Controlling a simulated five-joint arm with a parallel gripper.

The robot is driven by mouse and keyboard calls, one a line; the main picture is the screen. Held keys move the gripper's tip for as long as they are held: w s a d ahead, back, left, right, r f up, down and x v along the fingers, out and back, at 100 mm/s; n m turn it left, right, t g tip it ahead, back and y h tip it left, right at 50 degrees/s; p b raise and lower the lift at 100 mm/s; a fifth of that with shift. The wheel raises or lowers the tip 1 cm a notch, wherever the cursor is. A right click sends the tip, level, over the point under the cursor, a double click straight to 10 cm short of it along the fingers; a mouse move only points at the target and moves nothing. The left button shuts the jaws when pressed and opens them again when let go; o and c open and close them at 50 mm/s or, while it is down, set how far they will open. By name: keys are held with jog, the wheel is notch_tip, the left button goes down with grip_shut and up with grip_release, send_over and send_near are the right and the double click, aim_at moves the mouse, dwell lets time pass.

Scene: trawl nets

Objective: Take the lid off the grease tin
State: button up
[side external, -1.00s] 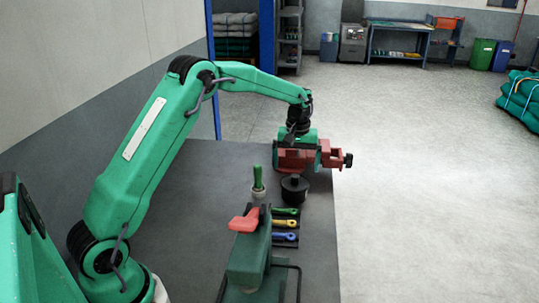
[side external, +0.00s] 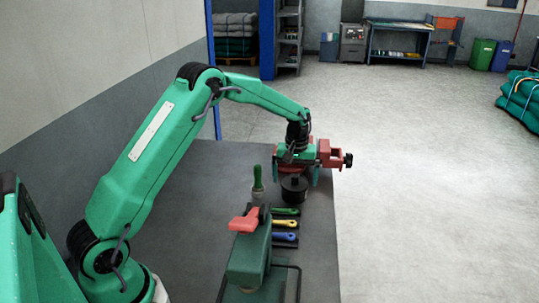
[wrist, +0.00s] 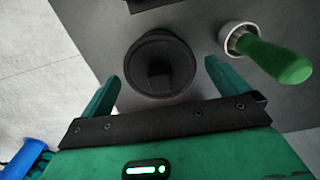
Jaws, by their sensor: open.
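The grease tin (side external: 294,189) is a black round tin with a lid and a raised knob (side external: 294,180) on top. It stands upright on the dark bench, and its lid is on. In the wrist view the tin (wrist: 137,70) shows from above, with the knob (wrist: 160,76) in the middle. My gripper (side external: 297,178) is open above and just behind the tin. In the wrist view its two fingers (wrist: 162,74) are spread, one to each side of the knob. Nothing is held between them, and I cannot tell whether they touch the tin.
A red vise (side external: 331,153) is behind. Several coloured-handled tools (side external: 284,223) and a green machine with a red lever (side external: 250,255) are in front.

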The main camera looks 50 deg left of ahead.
aim_at(295, 175)
jog(key=c, duration=0.9)
jog(key=shift+o, duration=0.2)
jog(key=shift+r, duration=0.15)
jog(key=shift+r, duration=0.4)
notch_tip(295, 175, up, 3)
jog(key=shift+r, duration=0.15)
jog(key=s+d+r, duration=0.4)
jog(key=d+r, duration=0.2)
jog(key=d, duration=0.5)
jog(key=shift+r, duration=0.35)
